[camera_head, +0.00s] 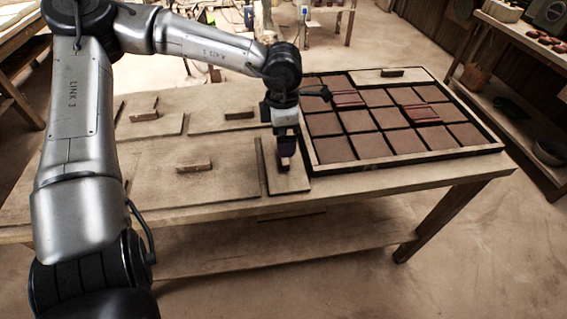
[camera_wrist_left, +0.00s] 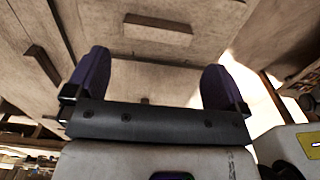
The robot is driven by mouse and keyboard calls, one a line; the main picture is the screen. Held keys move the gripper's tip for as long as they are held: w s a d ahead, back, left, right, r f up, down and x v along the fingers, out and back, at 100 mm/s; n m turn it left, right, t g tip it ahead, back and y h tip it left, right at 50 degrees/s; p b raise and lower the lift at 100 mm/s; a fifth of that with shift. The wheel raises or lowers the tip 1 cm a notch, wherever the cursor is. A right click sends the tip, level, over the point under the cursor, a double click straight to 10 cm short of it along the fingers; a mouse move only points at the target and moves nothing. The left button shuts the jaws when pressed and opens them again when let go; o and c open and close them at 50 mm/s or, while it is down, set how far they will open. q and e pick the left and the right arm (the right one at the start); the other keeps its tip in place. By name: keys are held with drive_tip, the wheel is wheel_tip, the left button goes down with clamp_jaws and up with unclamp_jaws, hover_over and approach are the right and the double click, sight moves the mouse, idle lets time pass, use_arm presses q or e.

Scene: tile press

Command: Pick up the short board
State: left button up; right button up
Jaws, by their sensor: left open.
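Several flat wooden boards with block handles lie on the workbench. A small, narrow board (camera_head: 296,180) lies at the bench's front, just left of the tile tray; it looks like the short board, though the views do not label it. My left gripper (camera_head: 286,152) is right above this board, pointing down at its handle and partly hiding it. In the left wrist view the two dark fingers (camera_wrist_left: 155,85) are spread apart with nothing between them. A board handle (camera_wrist_left: 158,29) shows there beyond the fingertips. My right gripper is in neither view.
A framed tile tray (camera_head: 400,164) holds brown tiles, a few redder raised ones, and a board (camera_head: 365,78) at its back. A large board (camera_head: 225,185) lies to the left, with smaller boards (camera_head: 165,126) (camera_head: 215,128) behind it. Shelves stand at right.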

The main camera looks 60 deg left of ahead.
use_arm(q)
drive_tip(key=shift+w+a+f+b, duration=0.1)
drive_tip(key=shift+f+b, duration=0.75)
drive_tip(key=shift+f, duration=0.7)
drive_tip(key=shift+w+f+b, duration=0.1)
drive_tip(key=shift+f+b, duration=0.7)
drive_tip(key=shift+f, duration=0.75)
drive_tip(key=shift+s, duration=0.1)
drive_tip(key=shift+c, duration=0.4)
drive_tip(key=c, duration=0.7)
drive_tip(key=shift+o, duration=0.2)
drive_tip(key=shift+r, duration=0.15)
